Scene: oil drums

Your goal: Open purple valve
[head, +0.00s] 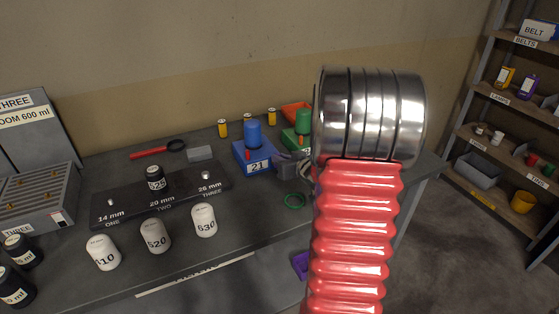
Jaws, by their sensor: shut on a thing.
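No purple valve shows plainly. A small purple piece (300,264) shows low at the left edge of my red arm, which hides the rest of it; I cannot tell whether it is part of the valve. My gripper (290,167) shows only in part, as grey metal left of my arm, beside the blue stand marked 21 (256,162). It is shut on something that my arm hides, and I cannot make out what. The blue stand carries a blue drum (252,134). A green stand (296,139) with a green drum (303,121) is behind, partly covered by my arm.
Left are white cylinders (155,236), a black labelled rack (190,186), a magnifier (176,145) and a grey block (201,153). Yellow cans (222,128) stand behind. Shelves (477,142) stand at right.

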